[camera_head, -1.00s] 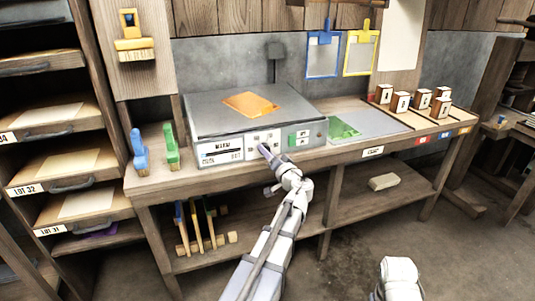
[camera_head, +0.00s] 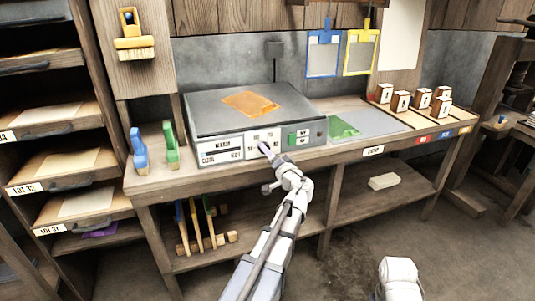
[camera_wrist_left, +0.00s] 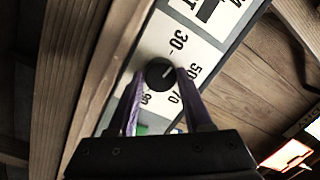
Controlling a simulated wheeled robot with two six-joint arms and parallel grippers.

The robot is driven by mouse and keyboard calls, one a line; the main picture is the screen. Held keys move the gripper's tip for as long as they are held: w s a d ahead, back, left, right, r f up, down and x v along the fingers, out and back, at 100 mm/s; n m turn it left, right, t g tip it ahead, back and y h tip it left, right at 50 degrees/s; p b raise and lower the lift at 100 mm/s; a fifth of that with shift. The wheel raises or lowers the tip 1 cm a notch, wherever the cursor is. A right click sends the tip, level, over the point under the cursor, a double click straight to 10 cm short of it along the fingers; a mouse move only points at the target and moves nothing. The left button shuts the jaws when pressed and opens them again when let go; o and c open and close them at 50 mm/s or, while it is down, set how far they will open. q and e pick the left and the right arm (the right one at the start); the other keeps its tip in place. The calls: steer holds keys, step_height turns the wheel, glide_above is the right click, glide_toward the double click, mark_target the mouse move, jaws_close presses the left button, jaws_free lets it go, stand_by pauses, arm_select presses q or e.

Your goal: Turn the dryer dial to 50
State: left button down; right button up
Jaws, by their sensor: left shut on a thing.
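The dryer (camera_head: 245,110) is a low grey box on the workbench, with a pale front panel. Its dial (camera_wrist_left: 160,74) is a small round black knob, seen in the left wrist view on a white scale marked 30, 50, 70 and 90. The dial's short pale mark points up and right, roughly between 30 and 50. My left gripper (camera_head: 266,150) is at the front panel and hides the dial in the head view. In the left wrist view its two purple fingers are shut on the dial from both sides.
The workbench (camera_head: 345,152) carries a blue brush (camera_head: 139,152) and a green brush (camera_head: 171,146) left of the dryer. A green sheet (camera_head: 342,128) and several small blocks stand to its right. Drawers (camera_head: 70,160) line the left side.

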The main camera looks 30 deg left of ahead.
arm_select(q)
steer(key=shift+f+m+t+b, duration=0.1)
steer(key=shift+m+t+b, duration=0.3)
steer(key=shift+m, duration=2.15)
steer(key=shift+m+t+b, duration=0.2)
steer(key=shift+m+b, duration=0.25)
steer(key=shift+m, duration=2.1)
steer(key=shift+c, duration=1.6)
jaws_free()
steer(key=v, duration=0.7)
steer(key=shift+s+d+b, duration=0.25)
steer(key=shift+s+b, duration=0.05)
steer(key=shift+b, duration=0.05)
steer(key=shift+f, duration=0.15)
